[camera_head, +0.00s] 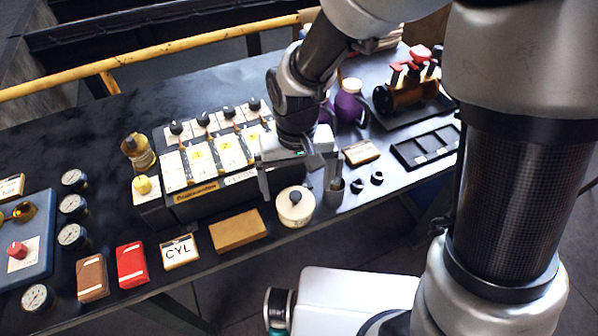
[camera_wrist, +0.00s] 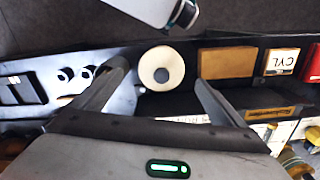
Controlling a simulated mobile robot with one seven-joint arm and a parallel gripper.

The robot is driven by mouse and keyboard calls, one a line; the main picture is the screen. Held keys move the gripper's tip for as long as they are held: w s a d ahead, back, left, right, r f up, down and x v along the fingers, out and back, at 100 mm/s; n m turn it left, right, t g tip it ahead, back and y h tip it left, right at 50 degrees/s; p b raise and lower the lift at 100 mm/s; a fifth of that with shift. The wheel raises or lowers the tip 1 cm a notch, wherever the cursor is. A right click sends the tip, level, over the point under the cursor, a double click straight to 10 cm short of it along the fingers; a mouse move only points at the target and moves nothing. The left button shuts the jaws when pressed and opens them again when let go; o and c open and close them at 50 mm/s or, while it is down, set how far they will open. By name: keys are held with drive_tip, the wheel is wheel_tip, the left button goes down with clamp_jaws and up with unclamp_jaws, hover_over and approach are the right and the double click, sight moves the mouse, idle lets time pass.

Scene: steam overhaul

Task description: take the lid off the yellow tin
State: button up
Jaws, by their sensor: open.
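A round, pale cream tin (camera_head: 295,207) with a flat lid and a small grey knob stands near the table's front edge. It is the only round lidded tin near my gripper; its side colour is hard to tell. My gripper (camera_head: 299,187) is open and empty above it, fingers pointing down. In the wrist view the lid (camera_wrist: 154,59) shows from above, between and just beyond the open fingertips (camera_wrist: 160,77). The lid sits on the tin, and the fingers appear apart from it. A flat mustard-yellow box (camera_head: 238,231) lies to the left.
A small grey cup (camera_head: 334,196) stands close to the right finger. Black rings (camera_head: 367,182) lie further right. A panel with black knobs (camera_head: 222,150) rises behind. The CYL card (camera_head: 180,251), a red block (camera_head: 131,264) and gauges (camera_head: 70,236) are left.

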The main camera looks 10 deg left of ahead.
sight(296, 195)
wheel_tip(296, 195, down, 5)
drive_tip(key=shift+a+r, duration=0.15)
drive_tip(key=c, duration=1.1)
drive_tip(key=shift+r, duration=0.1)
drive_tip(key=shift+c, duration=0.2)
